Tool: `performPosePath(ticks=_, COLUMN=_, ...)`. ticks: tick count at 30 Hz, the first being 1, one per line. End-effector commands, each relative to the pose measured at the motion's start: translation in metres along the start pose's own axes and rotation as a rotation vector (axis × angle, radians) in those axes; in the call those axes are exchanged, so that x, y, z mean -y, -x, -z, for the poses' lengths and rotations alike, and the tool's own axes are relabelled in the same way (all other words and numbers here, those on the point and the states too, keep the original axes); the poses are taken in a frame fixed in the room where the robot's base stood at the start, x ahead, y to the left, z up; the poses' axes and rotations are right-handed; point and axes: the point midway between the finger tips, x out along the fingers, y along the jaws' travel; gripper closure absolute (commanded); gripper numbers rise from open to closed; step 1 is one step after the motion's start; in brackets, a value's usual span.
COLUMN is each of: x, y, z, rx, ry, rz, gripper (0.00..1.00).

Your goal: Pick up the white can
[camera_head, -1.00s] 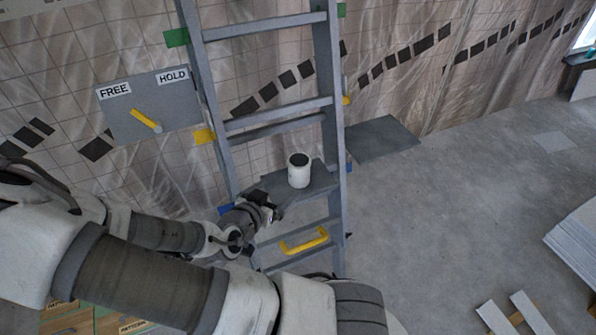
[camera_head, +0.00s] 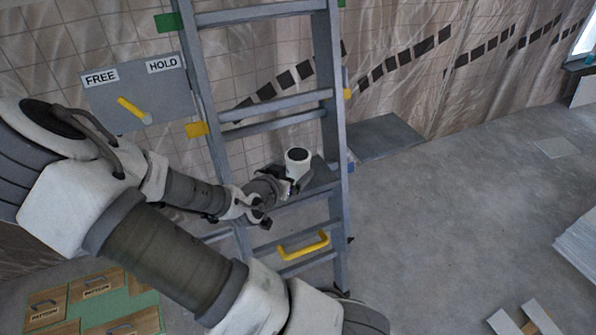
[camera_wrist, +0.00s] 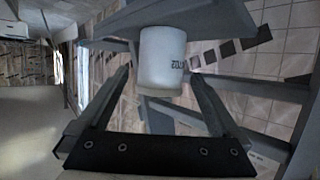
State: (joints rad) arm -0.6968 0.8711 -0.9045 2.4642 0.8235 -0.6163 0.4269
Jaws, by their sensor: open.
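The white can (camera_head: 298,160) stands upright on the grey platform (camera_head: 322,178) of the ladder, with a dark round top. My gripper (camera_head: 290,180) is at the can's near left side, level with its lower part. In the wrist view the can (camera_wrist: 162,62) appears beyond and between the two spread fingers of my gripper (camera_wrist: 160,85). The fingers are open and hold nothing. Whether a finger touches the can cannot be told. Part of the can's lower side is hidden by my gripper in the head view.
The ladder's rails (camera_head: 335,120) and rungs (camera_head: 280,124) surround the platform. A yellow handle (camera_head: 303,246) is on the ladder below. A panel marked FREE and HOLD (camera_head: 140,90) with a yellow lever is at the left. The floor at right (camera_head: 430,220) is mostly clear.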

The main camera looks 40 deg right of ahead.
Motion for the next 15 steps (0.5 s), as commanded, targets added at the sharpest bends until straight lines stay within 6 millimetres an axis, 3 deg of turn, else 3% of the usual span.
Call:
performPosePath(ticks=3, x=-0.001, y=-0.017, z=-0.002, rx=0.000, ry=-0.001, rz=-0.002, gripper=0.00)
performPosePath(ticks=11, x=0.000, y=-0.032, z=-0.001, rx=0.000, ry=-0.001, rz=0.000, gripper=0.00)
performPosePath(ticks=15, x=0.000, y=-0.053, z=-0.001, rx=-0.002, ry=-0.001, rz=-0.002, gripper=0.00)
